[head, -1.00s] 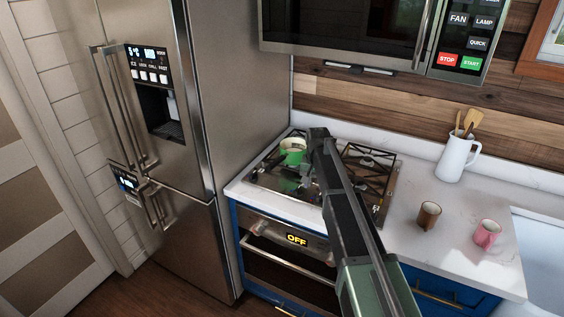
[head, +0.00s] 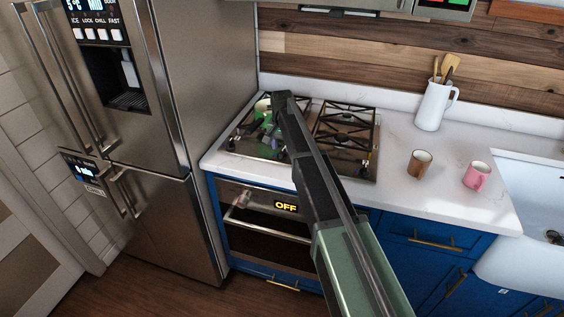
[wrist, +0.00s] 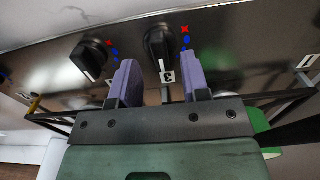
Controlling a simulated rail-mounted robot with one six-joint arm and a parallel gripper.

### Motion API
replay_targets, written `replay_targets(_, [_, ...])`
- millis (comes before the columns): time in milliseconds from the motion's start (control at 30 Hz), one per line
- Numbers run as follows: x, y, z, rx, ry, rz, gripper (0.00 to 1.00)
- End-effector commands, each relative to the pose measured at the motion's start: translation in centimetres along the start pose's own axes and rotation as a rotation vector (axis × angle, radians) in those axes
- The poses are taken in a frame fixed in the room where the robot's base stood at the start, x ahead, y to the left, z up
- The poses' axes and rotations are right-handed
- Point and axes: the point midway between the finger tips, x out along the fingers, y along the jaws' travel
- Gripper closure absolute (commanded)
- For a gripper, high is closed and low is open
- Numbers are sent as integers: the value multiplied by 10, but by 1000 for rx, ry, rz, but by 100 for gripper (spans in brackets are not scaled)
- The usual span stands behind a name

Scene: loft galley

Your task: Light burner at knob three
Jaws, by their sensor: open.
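In the wrist view, a black knob (wrist: 160,45) on a steel panel has a tag with an upside-down 3 beside it. A red cross and blue marks are printed by it. My gripper (wrist: 158,66) is open, its two purple fingers to either side of the knob's lower part; I cannot tell whether they touch it. A second black knob (wrist: 91,57) is to the left, its number hidden. In the head view, the cooktop (head: 345,170) has black grates, and my arm covers its middle. No flame shows.
A brown mug (head: 419,163), a pink mug (head: 477,177) and a white jug (head: 434,106) with utensils stand on the counter to the right. The oven display (head: 286,206) reads OFF. The fridge (head: 225,90) borders the left.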

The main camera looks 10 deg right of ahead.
Motion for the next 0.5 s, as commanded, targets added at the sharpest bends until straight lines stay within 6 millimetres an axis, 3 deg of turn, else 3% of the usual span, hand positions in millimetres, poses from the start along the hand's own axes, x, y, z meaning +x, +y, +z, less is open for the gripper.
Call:
replay_targets(33, [19,0,0,0,0,0,57])
replay_targets(100, [25,0,0,0,0,0,57])
replay_targets(367, [22,0,0,0,0,0,57])
replay_targets(500, [22,0,0,0,0,0,76])
